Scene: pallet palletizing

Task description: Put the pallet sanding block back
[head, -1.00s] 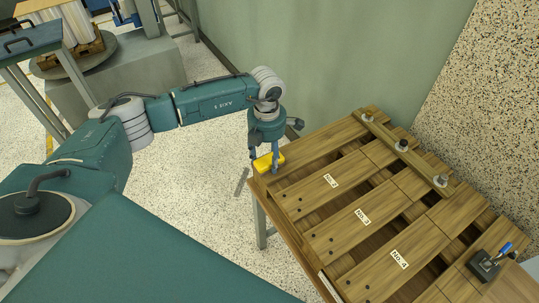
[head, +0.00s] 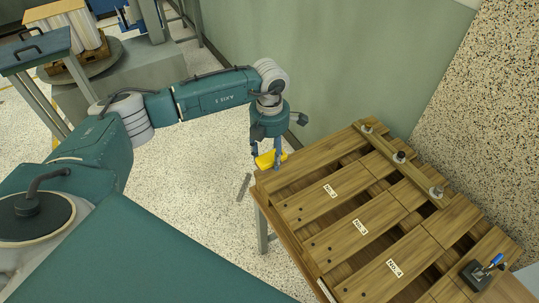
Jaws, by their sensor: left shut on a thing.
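Part of the block is hidden by a finger. My right gripper is not in view.
The pallet lies on a bench, with numbered labels on its planks. A cross batten (head: 404,163) with several knobs runs along its far side. A black device with a blue lever (head: 481,272) sits at the lower right. Green and speckled walls stand close behind.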

